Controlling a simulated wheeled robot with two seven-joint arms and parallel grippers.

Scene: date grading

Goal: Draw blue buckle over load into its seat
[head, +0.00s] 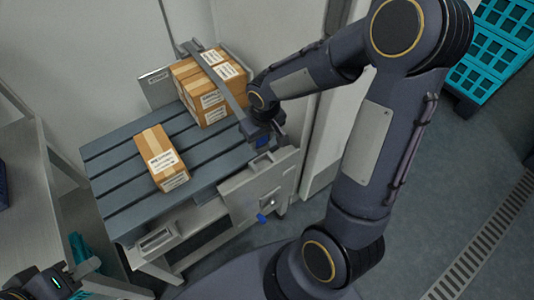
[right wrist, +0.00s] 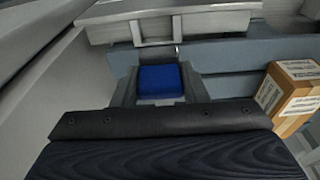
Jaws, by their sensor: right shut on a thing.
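The blue buckle (head: 261,142) is at the end of a grey strap (head: 222,80) that runs over the stacked cartons (head: 203,95). My right gripper (head: 264,134) is shut on the buckle, above the slatted table's right edge. In the right wrist view the blue buckle (right wrist: 160,82) shows between the grey jaws. I cannot make out the buckle's seat clearly. My left gripper is at the lower left corner, partly cut off; its jaws are unclear.
A single carton (head: 161,158) lies on the slatted table (head: 115,180), left of the load. It also shows at the right of the right wrist view (right wrist: 290,95). Teal crates (head: 495,45) stand at the upper right. A grey shelf (head: 30,190) is at the left.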

